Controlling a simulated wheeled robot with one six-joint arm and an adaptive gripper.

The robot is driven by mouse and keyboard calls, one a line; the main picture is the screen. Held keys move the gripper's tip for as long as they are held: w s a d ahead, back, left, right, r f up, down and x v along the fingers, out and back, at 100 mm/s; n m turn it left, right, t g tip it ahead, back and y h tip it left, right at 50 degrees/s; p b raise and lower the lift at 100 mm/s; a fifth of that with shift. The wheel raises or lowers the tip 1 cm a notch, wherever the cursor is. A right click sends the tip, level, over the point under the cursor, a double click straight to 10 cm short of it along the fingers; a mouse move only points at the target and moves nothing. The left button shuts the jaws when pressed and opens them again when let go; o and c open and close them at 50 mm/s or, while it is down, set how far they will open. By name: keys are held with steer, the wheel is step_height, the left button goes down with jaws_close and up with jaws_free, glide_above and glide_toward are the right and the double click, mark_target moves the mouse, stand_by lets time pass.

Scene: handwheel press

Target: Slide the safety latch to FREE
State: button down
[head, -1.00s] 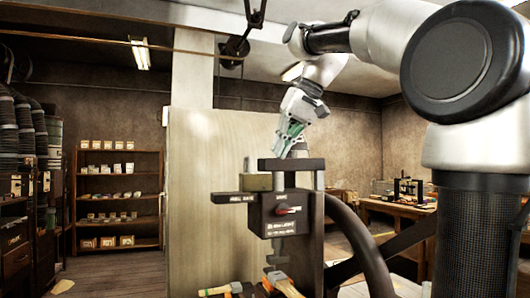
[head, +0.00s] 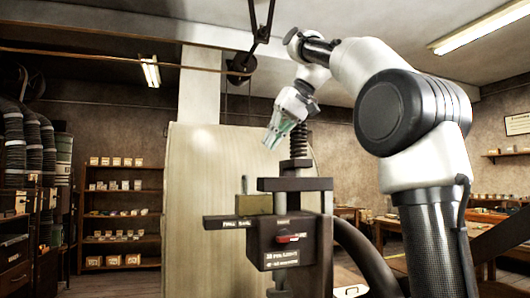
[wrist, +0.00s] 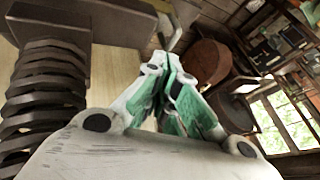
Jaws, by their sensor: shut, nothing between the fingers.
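The press head is a dark box (head: 293,247) with pale lettering, in the middle of the head view. A small red tab (head: 293,238) sits on its front; it may be the safety latch, but I cannot read its setting. A dark bar with pale lettering (head: 229,222) sticks out to the left, with a brass-coloured block (head: 254,204) above it. My gripper (head: 270,143) is above the press head, left of the ribbed dark screw (head: 299,138), pointing down and left. Its green-padded fingers (wrist: 172,105) are shut and empty in the wrist view.
The ribbed screw (wrist: 45,85) is close on the left in the wrist view. A pale panel (head: 195,210) stands behind the press. A thick dark hose (head: 365,258) curves at its right. Shelves (head: 122,222) stand far left. Air around my gripper's left is open.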

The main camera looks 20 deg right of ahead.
steer(key=x, duration=0.8)
steer(key=shift+w+a+f, duration=0.1)
steer(key=shift+a+f, duration=0.15)
steer(key=shift+f, duration=0.05)
steer(key=a, duration=0.4)
steer(key=shift+a, duration=0.1)
steer(key=shift+r, duration=0.1)
steer(key=v, duration=1.2)
